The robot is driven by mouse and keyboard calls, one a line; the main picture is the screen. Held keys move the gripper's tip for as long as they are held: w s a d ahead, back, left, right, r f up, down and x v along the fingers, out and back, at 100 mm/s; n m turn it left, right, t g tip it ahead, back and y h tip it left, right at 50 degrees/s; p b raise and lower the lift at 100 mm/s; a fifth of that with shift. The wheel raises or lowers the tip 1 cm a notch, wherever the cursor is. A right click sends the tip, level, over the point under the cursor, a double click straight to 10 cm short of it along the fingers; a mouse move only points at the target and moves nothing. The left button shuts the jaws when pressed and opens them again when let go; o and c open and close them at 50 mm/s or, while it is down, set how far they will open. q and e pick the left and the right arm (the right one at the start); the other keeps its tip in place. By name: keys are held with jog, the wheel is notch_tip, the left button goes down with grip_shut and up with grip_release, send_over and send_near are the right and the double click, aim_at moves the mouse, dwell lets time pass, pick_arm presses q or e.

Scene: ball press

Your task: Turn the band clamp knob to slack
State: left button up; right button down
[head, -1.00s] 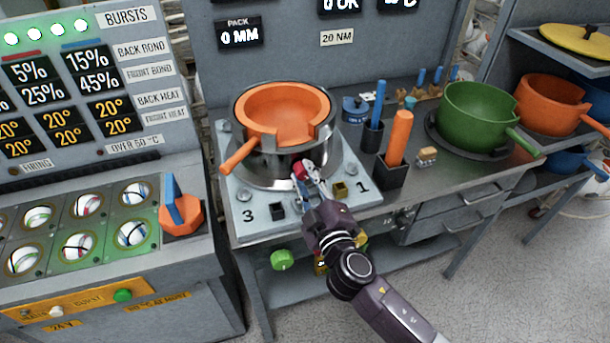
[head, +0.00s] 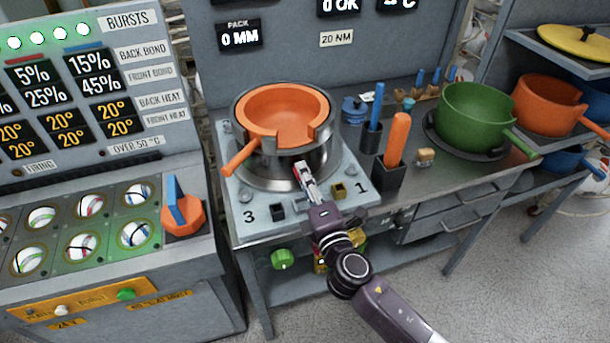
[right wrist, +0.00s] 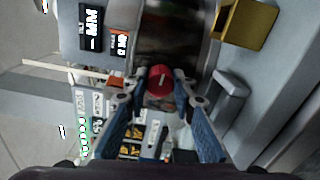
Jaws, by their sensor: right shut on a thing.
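The band clamp is a shiny metal ring (head: 325,160) on the grey press plate, around an orange bowl-like form (head: 285,107) with an orange handle. Its knob is red with a pale mark; it sits between my fingertips in the right wrist view (right wrist: 160,81). In the head view only a sliver of red shows at the front of the ring, mostly hidden by my fingers. My right gripper (head: 302,170) is shut on this knob, and its fingertips also show in the right wrist view (right wrist: 163,82). My left gripper is not in view.
A brass block (head: 339,191) and a dark block (head: 278,211) stand on the plate's front edge, near my right gripper. An orange-handled tool stands in a dark holder (head: 388,180) to the right. A green pot (head: 470,118) stands farther right. Open floor lies at the lower right.

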jog(key=shift+f+n, duration=0.1)
jog(key=shift+n, duration=0.4)
jog(key=c, duration=1.6)
grip_release()
jog(key=shift+s, duration=0.1)
